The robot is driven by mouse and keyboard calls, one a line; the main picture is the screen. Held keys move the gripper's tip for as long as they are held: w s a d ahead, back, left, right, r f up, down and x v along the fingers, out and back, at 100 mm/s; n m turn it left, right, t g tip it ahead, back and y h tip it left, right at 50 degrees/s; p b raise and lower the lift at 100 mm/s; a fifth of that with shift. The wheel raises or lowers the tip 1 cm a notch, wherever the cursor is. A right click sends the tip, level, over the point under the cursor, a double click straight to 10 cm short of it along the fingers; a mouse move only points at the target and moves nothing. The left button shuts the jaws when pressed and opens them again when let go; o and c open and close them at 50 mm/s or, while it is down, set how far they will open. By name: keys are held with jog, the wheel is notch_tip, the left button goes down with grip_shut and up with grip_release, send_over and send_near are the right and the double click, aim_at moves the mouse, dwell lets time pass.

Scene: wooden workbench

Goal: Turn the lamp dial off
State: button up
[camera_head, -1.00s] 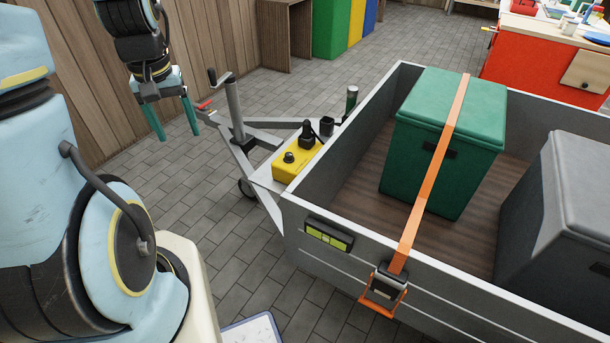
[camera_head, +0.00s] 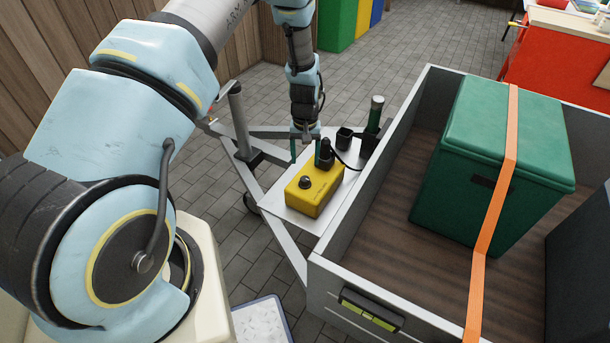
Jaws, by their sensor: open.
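A yellow box (camera_head: 316,193) sits on the white plate at the front of the trailer. A round black dial (camera_head: 305,182) is on its top near the left end. A black plug-like part (camera_head: 326,152) stands at the box's far end, with a cable running right. My gripper (camera_head: 306,155) is open and points down at the far end of the box, beside the black part. Its green fingers stand apart, one left of the box and one close to the black part. I cannot tell whether the fingers touch anything.
The grey trailer (camera_head: 325,274) holds a green box (camera_head: 492,160) under an orange strap (camera_head: 495,210). A black cup (camera_head: 344,137) and an upright post with a green top (camera_head: 375,113) stand right of my gripper. A jack post (camera_head: 239,120) stands to the left.

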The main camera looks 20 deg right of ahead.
aim_at(305, 178)
notch_tip(305, 178, down, 8)
jog(key=shift+f+p, duration=0.25)
jog(key=shift+p, duration=0.35)
jog(key=shift+c, duration=0.2)
grip_shut()
